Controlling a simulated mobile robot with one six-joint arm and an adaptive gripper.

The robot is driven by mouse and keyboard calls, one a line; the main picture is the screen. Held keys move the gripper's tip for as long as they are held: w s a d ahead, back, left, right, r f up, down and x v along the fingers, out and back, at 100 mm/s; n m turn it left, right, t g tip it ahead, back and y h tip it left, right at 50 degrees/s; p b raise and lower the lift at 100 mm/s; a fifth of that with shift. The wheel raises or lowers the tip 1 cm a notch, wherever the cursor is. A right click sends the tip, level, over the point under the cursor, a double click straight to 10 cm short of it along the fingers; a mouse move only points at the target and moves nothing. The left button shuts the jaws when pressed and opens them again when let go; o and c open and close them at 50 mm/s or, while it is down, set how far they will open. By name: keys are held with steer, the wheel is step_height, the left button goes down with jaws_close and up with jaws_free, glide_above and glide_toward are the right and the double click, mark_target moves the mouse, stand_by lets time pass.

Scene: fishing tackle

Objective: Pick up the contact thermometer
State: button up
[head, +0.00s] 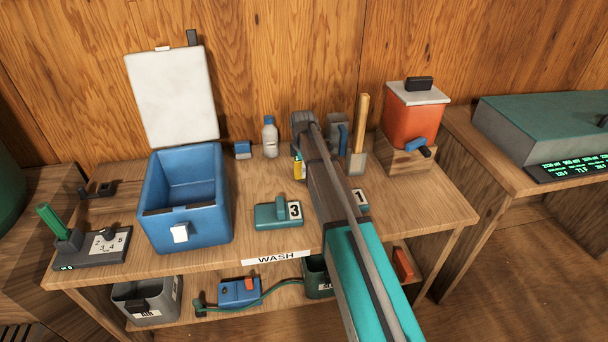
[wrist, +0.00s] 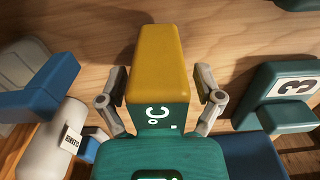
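The contact thermometer (wrist: 160,60) is a block with a yellow side and a teal face marked °C. It fills the middle of the wrist view. In the head view only a small yellow part (head: 299,170) shows beside my arm, above the counter. My gripper (wrist: 162,85) has one grey finger on each side of the thermometer, with the tips very close to its sides. I cannot tell whether the fingers press on it or whether it rests on the counter. My arm hides much of this spot in the head view.
A white bottle (head: 270,138) with a blue cap stands behind. A teal block marked 3 (head: 277,212) is in front, left of my arm. An open blue cooler (head: 185,195) is at left. A scraper (head: 358,150) and an orange dispenser (head: 412,120) are at right.

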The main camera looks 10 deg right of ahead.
jaws_close()
steer(key=shift+r, duration=0.15)
stand_by(0.4)
step_height(320, 180, up, 3)
steer(key=p, duration=0.3)
steer(key=s+a+r+p, duration=0.3)
steer(key=s+r+p, duration=0.6)
steer(key=s, duration=0.4)
steer(key=shift+s+a+r+p, duration=0.25)
steer(key=shift+a+r+p, duration=0.15)
steer(key=shift+p, duration=0.1)
